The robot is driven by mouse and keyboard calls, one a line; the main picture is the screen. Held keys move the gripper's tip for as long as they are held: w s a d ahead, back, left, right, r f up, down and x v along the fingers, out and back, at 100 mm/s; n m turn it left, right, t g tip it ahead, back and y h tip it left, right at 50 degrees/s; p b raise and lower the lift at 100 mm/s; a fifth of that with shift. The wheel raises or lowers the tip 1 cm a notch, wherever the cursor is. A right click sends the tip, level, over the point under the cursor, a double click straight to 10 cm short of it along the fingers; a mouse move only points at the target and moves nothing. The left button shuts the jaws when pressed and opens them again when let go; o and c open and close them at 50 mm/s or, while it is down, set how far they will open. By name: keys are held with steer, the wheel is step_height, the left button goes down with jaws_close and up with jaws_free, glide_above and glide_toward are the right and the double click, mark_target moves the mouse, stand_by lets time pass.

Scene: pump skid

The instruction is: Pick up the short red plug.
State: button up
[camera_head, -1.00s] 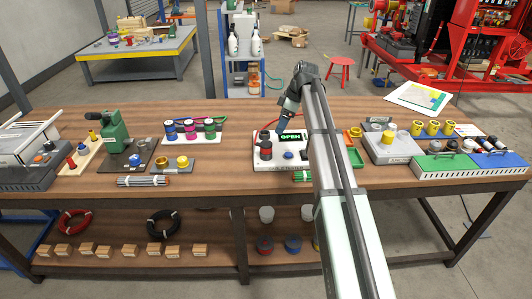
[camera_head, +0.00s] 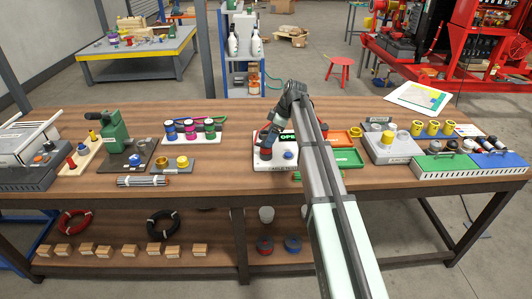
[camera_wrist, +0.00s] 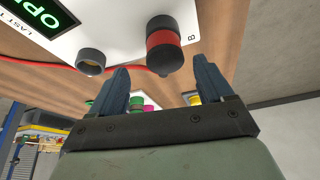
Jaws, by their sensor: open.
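A short plug with a red band and dark ends (camera_wrist: 165,48) stands on the white panel of the test unit (camera_wrist: 120,25), beside a letter B. In the head view its red part (camera_head: 266,154) shows at the unit's front left, just below my fingers. My gripper (camera_wrist: 161,72) is open and empty, its two dark blue fingers pointing at the plug, which appears just beyond the tips. In the head view my gripper (camera_head: 266,142) hangs over the unit's left side and hides part of it.
A dark ring-shaped socket (camera_wrist: 90,61) and a green display (camera_wrist: 40,17) are on the same panel. A blue knob (camera_head: 289,155) sits close right of the plug. A red cable (camera_wrist: 125,67) runs past the unit. A green tray (camera_head: 346,158) lies to the right.

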steer(key=shift+s+x, duration=0.15)
steer(key=shift+x, duration=1.05)
steer(key=shift+s+x, duration=0.15)
steer(key=shift+x, duration=1.05)
steer(key=shift+c, duration=0.3)
steer(key=c, duration=1.1)
steer(key=shift+c, duration=0.2)
steer(key=shift+r, duration=0.15)
step_height(320, 180, up, 10)
steer(key=shift+f, duration=0.1)
